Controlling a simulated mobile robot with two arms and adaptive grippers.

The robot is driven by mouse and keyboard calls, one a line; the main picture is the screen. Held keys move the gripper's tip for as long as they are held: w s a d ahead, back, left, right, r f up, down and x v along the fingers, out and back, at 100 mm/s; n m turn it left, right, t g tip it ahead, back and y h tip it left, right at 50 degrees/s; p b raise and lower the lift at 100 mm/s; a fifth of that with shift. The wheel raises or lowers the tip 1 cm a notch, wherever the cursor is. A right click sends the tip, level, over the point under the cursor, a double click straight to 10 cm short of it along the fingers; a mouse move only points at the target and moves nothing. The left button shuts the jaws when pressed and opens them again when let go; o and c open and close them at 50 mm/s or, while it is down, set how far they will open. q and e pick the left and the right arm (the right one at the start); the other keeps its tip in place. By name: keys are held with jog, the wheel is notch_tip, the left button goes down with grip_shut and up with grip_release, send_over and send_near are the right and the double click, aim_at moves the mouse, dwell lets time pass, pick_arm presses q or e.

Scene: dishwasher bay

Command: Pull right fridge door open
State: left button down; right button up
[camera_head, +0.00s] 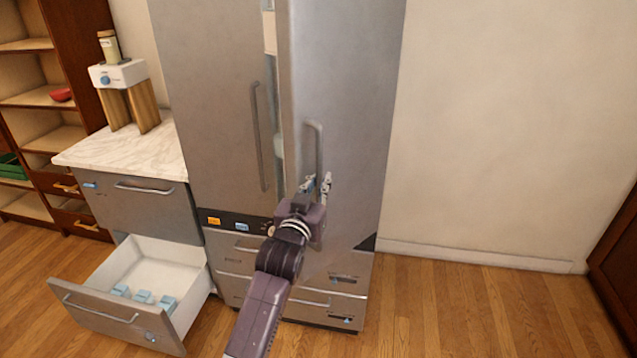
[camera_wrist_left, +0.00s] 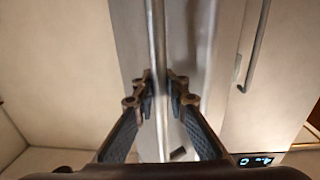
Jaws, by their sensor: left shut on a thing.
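The right fridge door (camera_head: 345,100) is grey and stands ajar. A narrow gap (camera_head: 271,40) between it and the left fridge door (camera_head: 215,90) shows a pale interior. The right door's vertical bar handle (camera_head: 318,140) also shows upright in the middle of the left wrist view (camera_wrist_left: 157,60). My left gripper (camera_head: 318,185) is at the lower part of this handle. In the left wrist view its fingers (camera_wrist_left: 158,95) are on both sides of the bar, shut on it. My right gripper is in neither view.
The left door's handle (camera_head: 259,135) is close by on the left. An open drawer (camera_head: 110,325) with light blue items juts out at lower left. A marble counter (camera_head: 130,150) holds a small wooden-legged stand (camera_head: 120,75). Floor (camera_head: 460,310) on the right is clear.

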pick_arm(q)
jog(key=c, duration=2.3)
grip_release()
jog(key=shift+a+f, duration=0.15)
jog(key=shift+f, duration=0.1)
jog(key=shift+c, duration=0.2)
jog(key=o, duration=0.4)
jog(key=shift+s+a+r, duration=0.1)
jog(key=shift+s+r, duration=0.05)
jog(key=shift+r, duration=0.1)
jog(key=shift+s, duration=0.35)
jog(key=s+a, duration=0.2)
jog(key=s, duration=0.9)
